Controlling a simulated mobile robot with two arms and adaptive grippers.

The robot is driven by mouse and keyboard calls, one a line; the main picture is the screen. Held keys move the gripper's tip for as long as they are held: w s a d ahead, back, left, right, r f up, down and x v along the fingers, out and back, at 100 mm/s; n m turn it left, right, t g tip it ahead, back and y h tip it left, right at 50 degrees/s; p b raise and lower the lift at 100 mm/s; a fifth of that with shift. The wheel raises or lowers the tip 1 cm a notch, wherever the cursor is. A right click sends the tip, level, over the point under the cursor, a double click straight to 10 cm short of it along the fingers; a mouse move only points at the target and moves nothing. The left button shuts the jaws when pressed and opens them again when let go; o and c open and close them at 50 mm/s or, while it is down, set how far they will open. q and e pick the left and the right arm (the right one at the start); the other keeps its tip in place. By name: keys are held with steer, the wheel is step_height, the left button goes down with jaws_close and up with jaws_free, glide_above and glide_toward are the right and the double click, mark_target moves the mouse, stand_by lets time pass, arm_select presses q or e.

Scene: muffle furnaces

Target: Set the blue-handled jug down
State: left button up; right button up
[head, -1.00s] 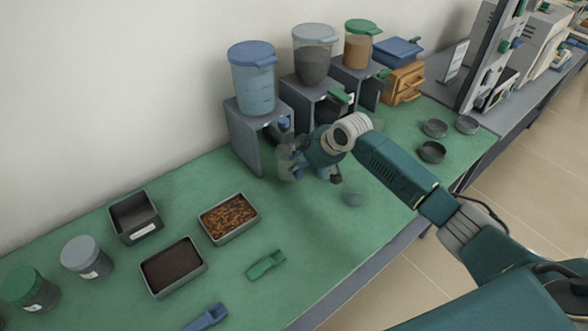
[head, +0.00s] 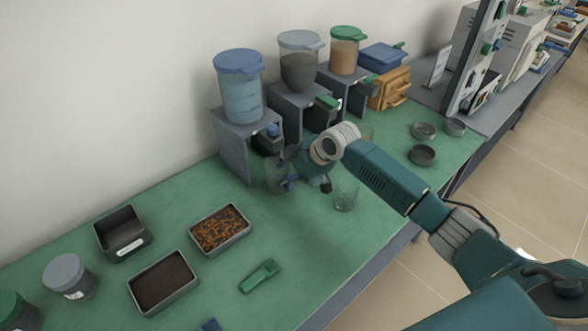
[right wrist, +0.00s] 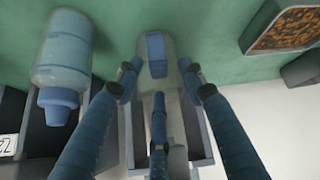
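The blue-handled jug (head: 275,176) is clear and stands out faintly in the head view, in front of the blue-lidded dispenser. My right gripper (head: 294,172) is beside it, low over the bench. In the right wrist view, the jug's blue part (right wrist: 155,52) shows through clear walls. The fingers of my right gripper (right wrist: 160,78) flank the jug, close against its sides, with a third finger in the middle; they look shut on it. Whether its base touches the bench is hidden. My left gripper is out of view.
The blue-lidded dispenser (head: 240,88) stands behind the jug, with two more dispensers to its right. A clear glass vessel (head: 345,194) stands right of the gripper. A granule tray (head: 247,237) and a green scoop (head: 261,276) lie left and front. Green bench lies clear between them.

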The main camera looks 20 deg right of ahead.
steer(key=b+v, duration=0.1)
steer(key=v, duration=1)
steer(key=shift+r, duration=0.25)
steer(key=shift+s+d, duration=0.15)
